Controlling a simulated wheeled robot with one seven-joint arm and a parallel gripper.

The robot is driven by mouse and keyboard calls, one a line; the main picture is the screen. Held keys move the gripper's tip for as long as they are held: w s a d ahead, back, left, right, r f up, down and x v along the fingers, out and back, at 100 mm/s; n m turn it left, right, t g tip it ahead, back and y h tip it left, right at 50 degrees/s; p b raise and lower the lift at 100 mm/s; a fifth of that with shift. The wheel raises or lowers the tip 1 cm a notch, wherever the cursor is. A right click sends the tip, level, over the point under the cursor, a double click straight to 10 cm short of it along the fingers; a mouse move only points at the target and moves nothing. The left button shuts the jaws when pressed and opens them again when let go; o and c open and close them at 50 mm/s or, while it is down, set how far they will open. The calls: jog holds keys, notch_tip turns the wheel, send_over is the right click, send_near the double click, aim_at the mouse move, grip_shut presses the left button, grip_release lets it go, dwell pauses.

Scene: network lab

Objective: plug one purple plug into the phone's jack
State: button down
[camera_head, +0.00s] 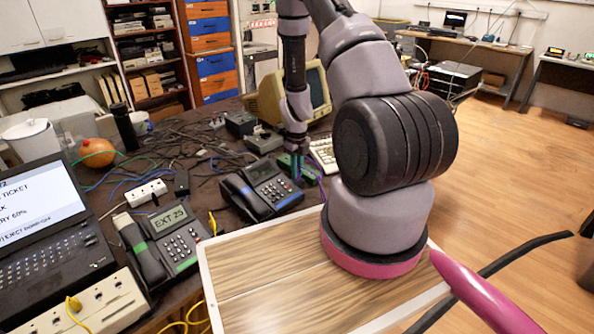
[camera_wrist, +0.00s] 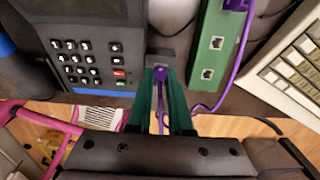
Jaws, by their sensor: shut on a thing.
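The dark desk phone (camera_head: 262,188) stands near the table's front edge, and its keypad side (camera_wrist: 88,62) fills the left of the wrist view. A small grey jack block (camera_wrist: 160,55) sits against the phone's right side. My gripper (camera_wrist: 160,82), with green fingers, is shut on a purple plug (camera_wrist: 160,73) right at the jack block's mouth. I cannot tell whether the plug is inside it. Its purple cord trails back between the fingers and loops right. In the head view my gripper (camera_head: 296,168) is just right of the phone, and the plug is hidden.
A green socket strip (camera_wrist: 210,60) lies right of my gripper, with another purple plug (camera_wrist: 236,4) at its far end. A keyboard (camera_wrist: 290,68) is further right. A second phone (camera_head: 165,240) reading "EXT 25" and a laptop (camera_head: 45,225) stand left. Loose cables clutter the table.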

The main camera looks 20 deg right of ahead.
jog(key=shift+f, duration=0.1)
jog(key=c, duration=0.8)
grip_release()
jog(key=shift+o, duration=0.2)
notch_tip(320, 180, up, 11)
jog(key=shift+f, duration=0.1)
